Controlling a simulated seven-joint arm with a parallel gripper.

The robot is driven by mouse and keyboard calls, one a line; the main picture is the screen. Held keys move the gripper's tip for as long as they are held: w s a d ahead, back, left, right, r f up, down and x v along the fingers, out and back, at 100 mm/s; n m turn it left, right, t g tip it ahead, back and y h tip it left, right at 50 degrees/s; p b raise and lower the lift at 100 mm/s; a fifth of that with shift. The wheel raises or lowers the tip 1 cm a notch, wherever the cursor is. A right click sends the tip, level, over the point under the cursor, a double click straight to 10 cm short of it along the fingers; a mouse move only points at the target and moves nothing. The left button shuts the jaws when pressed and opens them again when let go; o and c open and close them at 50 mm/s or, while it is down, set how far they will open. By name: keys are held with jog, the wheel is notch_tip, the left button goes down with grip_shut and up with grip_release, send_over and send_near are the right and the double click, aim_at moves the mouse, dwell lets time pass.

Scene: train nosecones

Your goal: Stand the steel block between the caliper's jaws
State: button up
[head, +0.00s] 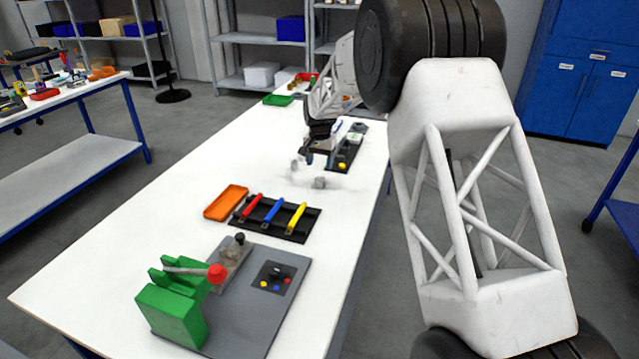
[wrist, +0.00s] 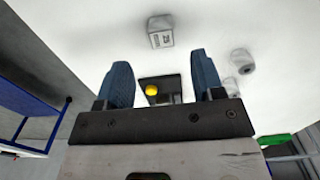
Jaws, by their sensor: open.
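A small grey steel block (head: 320,183) lies on the white table, nearer the head camera than my gripper. What seems to be the same block (wrist: 160,30) shows in the wrist view with a marked face, beyond the fingertips. My gripper (head: 308,157) is low over the table; its two blue fingers stand apart with nothing gripped in the wrist view (wrist: 160,60). Two other small metal pieces (wrist: 240,62) lie to the right there. I cannot make out the caliper or its jaws clearly.
A dark tray (head: 339,167) with a yellow piece lies right of my gripper. Nearer are an orange tray (head: 226,202), a black rack (head: 295,232) with red, blue and yellow handles, and a green fixture (head: 172,316) on a grey board. The table's left side is clear.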

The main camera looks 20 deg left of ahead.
aim_at(320, 177)
jog(key=shift+f, duration=0.1)
jog(key=shift+f, duration=1.2)
jog(key=shift+f, duration=0.1)
jog(key=shift+w+a+f, duration=0.1)
jog(key=shift+f, duration=2.45)
jog(key=shift+c, duration=0.4)
jog(key=c, duration=1.1)
jog(key=shift+o, duration=0.2)
jog(key=shift+r, duration=0.25)
